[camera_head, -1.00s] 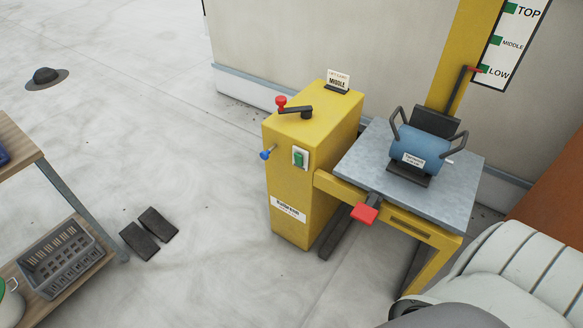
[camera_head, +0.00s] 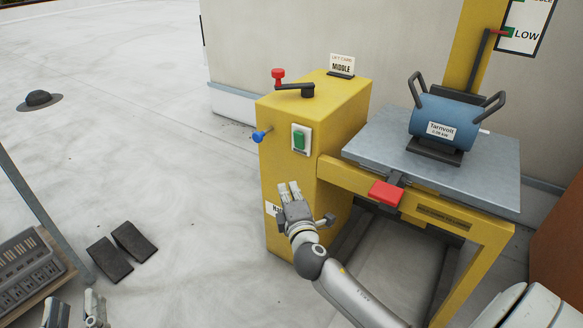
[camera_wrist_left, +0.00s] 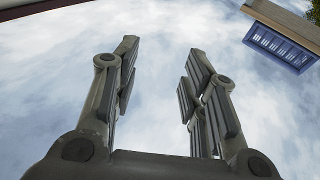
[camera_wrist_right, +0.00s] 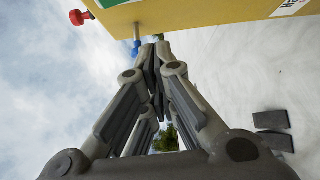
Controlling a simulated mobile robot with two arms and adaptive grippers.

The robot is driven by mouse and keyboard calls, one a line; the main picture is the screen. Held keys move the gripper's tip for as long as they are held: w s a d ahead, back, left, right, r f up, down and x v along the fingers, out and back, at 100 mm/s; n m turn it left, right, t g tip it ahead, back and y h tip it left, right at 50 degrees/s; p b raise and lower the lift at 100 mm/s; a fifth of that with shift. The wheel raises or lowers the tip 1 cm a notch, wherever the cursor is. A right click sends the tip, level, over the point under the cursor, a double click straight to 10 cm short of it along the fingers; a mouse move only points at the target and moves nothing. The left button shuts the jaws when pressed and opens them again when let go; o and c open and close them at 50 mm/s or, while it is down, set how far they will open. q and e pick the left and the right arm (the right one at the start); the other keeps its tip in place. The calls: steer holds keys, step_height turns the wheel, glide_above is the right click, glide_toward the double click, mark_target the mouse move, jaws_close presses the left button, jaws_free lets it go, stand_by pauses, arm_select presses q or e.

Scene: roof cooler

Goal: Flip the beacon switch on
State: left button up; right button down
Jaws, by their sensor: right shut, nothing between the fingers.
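A green rocker switch (camera_head: 299,139) on a white plate is on the front of a yellow cabinet (camera_head: 330,110). Which way it is tipped is too small to tell. A blue-tipped lever (camera_head: 260,136) sticks out left of it, and shows in the right wrist view (camera_wrist_right: 136,46). My right gripper (camera_head: 289,190) is shut and empty, in front of the cabinet below the switch, apart from it. It partly hides a white label (camera_head: 271,209). In the right wrist view its fingertips (camera_wrist_right: 154,50) meet. My left gripper (camera_head: 76,310) is low at the left; its fingers (camera_wrist_left: 157,75) are apart.
A red-knobbed crank (camera_head: 292,87) and a "MIDDLE" card (camera_head: 341,65) are on the cabinet top. A lift table (camera_head: 375,150) with a red pedal (camera_head: 386,193) holds a blue Tarnvolt unit (camera_head: 445,118). Black wedges (camera_head: 122,250) lie on the floor; a shelf (camera_head: 35,295) stands left.

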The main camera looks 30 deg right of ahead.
arm_select(q)
steer(key=shift+t+h, duration=0.4)
steer(key=shift+t, duration=0.3)
steer(key=r, duration=0.1)
steer(key=s+r, duration=0.1)
steer(key=r, duration=0.1)
steer(key=s+r+b, duration=0.1)
steer(key=shift+s+a+r, duration=0.2)
steer(key=shift+r, duration=0.15)
arm_select(e)
steer(key=shift+t+h, duration=0.4)
steer(key=shift+t, duration=0.3)
steer(key=r, duration=0.4)
steer(key=shift+s+r, duration=0.3)
steer(key=shift+d, duration=0.1)
